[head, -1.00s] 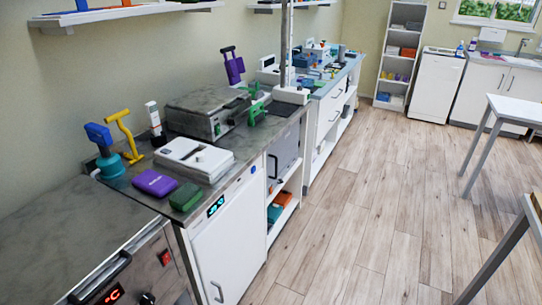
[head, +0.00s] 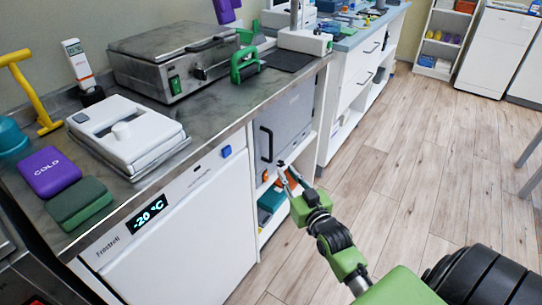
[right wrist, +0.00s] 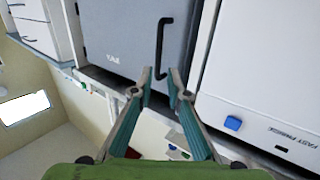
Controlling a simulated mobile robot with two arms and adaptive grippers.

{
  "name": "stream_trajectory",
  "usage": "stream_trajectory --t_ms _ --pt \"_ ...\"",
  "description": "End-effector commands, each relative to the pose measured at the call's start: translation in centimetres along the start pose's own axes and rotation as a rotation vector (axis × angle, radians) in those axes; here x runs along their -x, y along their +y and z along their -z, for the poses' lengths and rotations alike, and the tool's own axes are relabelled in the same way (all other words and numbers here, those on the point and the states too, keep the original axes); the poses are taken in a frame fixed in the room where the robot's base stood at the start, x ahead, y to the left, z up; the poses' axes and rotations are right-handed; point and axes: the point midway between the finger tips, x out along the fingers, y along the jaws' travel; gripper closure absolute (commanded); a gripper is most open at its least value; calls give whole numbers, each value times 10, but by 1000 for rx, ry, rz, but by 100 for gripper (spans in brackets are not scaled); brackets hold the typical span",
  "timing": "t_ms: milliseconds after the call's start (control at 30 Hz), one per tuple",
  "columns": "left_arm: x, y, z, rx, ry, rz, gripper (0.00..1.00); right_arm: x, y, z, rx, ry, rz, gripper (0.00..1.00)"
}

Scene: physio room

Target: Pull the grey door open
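The grey door (head: 290,118) is the front of a cabinet below the worktop, and it looks closed. Its black bar handle (head: 266,146) stands upright near the left edge in the head view. My right gripper (head: 286,176) is just right of and below the handle in the head view. In the right wrist view the grey door (right wrist: 130,35) fills the upper middle. The handle (right wrist: 162,48) shows beyond the fingertips, its lower end between them in the picture. My right gripper (right wrist: 160,76) is open, with nothing held. My left gripper is out of view.
A white freezer (head: 190,240) stands left of the grey cabinet. An open shelf with orange and teal boxes (head: 270,199) is below the door. The wooden floor (head: 350,195) to the right is clear.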

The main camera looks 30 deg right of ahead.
Motion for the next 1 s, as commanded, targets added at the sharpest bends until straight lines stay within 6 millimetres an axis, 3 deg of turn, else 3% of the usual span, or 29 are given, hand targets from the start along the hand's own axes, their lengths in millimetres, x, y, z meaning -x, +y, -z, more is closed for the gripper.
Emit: stream_trajectory --t_ms 167,367,700,1000 --pt "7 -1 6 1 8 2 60 -7 3 21 -1 49 -4 84" --pt "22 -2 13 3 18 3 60 -39 4 22 0 50 -4 84" --pt "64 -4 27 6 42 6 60 -107 4 24 -1 47 -4 84" --pt "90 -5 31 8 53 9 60 -136 4 25 0 45 -4 84"
